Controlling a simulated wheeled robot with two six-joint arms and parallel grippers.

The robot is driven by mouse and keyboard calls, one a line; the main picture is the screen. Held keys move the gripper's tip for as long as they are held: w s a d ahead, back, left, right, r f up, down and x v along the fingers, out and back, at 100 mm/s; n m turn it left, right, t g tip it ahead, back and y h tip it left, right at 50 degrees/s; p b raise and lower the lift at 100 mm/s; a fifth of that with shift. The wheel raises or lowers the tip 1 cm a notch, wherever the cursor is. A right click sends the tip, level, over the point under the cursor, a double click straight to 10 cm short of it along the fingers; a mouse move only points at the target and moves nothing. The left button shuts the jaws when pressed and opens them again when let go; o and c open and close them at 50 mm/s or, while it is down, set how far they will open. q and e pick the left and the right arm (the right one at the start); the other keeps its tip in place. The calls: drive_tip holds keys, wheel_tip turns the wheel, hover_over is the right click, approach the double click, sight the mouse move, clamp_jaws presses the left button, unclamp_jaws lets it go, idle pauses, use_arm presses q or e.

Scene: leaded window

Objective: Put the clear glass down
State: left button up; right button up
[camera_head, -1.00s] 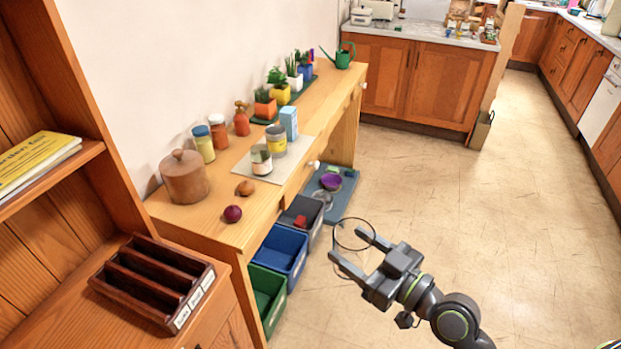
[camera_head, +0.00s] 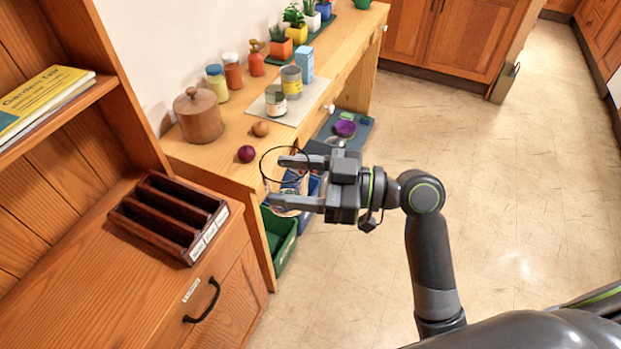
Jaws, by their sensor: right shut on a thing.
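My right gripper (camera_head: 282,181) is shut on the clear glass (camera_head: 268,170), a see-through vessel with a thin dark rim. The fingers point left, one on each side of the glass. The glass is in the air at the front edge of the wooden bench, over the bins as seen from the head. It appears upright; its lower part is hard to make out. My left gripper is not in view.
The bench (camera_head: 222,151) holds a wooden pot (camera_head: 198,117), a red onion (camera_head: 246,153), a brown onion (camera_head: 260,129), jars and cans on a pale mat. A dark divided rack (camera_head: 170,215) stands on the cabinet at left. Its top (camera_head: 80,265) in front is clear.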

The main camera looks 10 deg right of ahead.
drive_tip(key=shift+w+a+f+n+g, duration=0.2)
drive_tip(key=shift+w+f+n+g, duration=0.45)
drive_tip(key=shift+n+g, duration=1.35)
drive_tip(key=shift+w+a+f+n+g, duration=0.25)
drive_tip(key=shift+f+n+g, duration=0.85)
drive_tip(key=shift+g, duration=1.7)
drive_tip(key=shift+w+a+f+n+g, duration=0.15)
drive_tip(key=shift+w+f+n+g, duration=0.5)
drive_tip(key=shift+n+g, duration=1.35)
drive_tip(key=shift+s+f+m+g, duration=0.1)
drive_tip(key=shift+m+g, duration=0.2)
drive_tip(key=shift+m, duration=0.2)
